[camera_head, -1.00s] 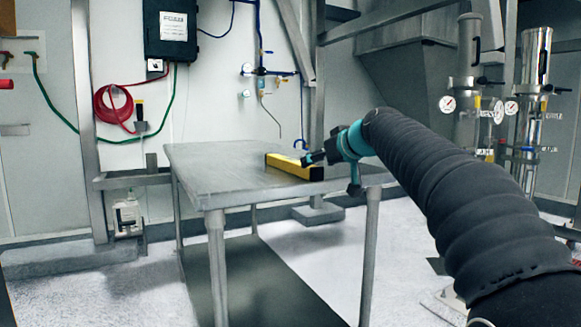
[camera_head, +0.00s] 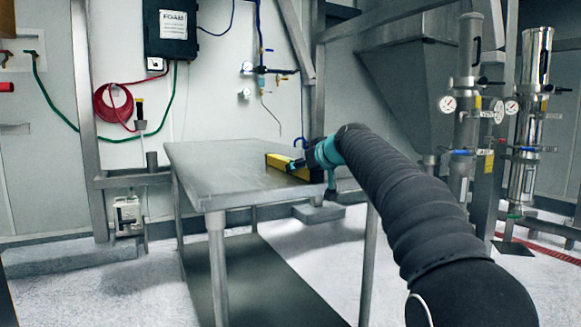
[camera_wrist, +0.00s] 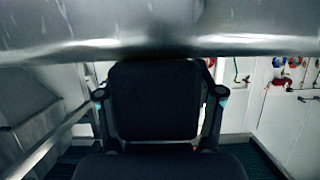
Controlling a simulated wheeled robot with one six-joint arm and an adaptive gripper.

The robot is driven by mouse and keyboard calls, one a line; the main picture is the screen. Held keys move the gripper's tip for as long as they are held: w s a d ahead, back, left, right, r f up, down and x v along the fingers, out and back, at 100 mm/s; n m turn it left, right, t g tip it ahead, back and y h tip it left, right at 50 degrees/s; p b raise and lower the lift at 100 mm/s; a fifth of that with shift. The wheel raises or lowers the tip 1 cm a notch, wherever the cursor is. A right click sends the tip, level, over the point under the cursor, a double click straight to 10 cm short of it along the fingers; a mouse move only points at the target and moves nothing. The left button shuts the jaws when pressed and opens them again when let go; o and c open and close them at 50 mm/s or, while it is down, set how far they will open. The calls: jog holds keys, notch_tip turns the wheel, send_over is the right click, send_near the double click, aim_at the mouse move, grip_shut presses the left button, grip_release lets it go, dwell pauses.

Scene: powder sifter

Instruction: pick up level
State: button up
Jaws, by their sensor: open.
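The level (camera_head: 285,164) is a yellow bar with dark parts, lying on the metal table (camera_head: 215,175) near its right edge. My gripper (camera_head: 299,164) is at the right side of the level and covers part of it in the head view. I cannot tell whether it touches the level.
Steel cylinders with gauges (camera_head: 468,105) stand at the right, beside a grey hopper (camera_head: 405,85). A red hose (camera_head: 112,107) hangs on the back wall. Most of the tabletop is bare. A metal surface (camera_wrist: 160,25) fills the top of the wrist view.

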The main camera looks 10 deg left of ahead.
grip_shut()
jog(key=shift+r, duration=0.15)
